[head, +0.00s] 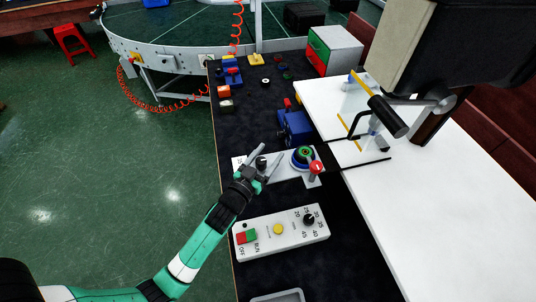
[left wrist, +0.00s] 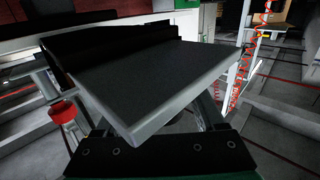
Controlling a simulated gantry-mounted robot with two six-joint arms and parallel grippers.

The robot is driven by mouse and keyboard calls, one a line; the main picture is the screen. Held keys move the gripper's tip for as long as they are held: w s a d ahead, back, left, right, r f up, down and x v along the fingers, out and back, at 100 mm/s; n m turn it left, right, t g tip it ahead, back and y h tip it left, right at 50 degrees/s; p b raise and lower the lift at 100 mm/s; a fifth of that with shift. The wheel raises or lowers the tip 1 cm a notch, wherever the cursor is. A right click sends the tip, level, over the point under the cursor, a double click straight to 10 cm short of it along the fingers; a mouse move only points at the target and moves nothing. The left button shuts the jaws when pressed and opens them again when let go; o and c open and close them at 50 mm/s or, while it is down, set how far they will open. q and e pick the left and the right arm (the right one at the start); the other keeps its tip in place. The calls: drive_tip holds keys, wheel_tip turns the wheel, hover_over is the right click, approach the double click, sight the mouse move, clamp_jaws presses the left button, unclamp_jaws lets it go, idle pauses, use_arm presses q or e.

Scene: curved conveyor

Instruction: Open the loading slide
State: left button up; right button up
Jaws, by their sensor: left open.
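The plate also carries a round blue-and-green dial (head: 303,155) and a red-topped lever (head: 315,168) to the right of the fingers. I cannot tell for certain which part is the loading slide. My right gripper is not in view.
A control box (head: 273,241) with red, green and yellow buttons lies nearer on the dark bench. A blue block (head: 294,127) is behind the plate. A white table (head: 440,225) with a black handle (head: 387,115) above it stands right. The curved conveyor (head: 180,61) is at the back.

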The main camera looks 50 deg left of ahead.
use_arm(q)
drive_tip(key=b+v, duration=0.1)
drive_tip(key=v, duration=1)
drive_tip(key=shift+s+d, duration=0.15)
drive_tip(key=shift+s, duration=0.15)
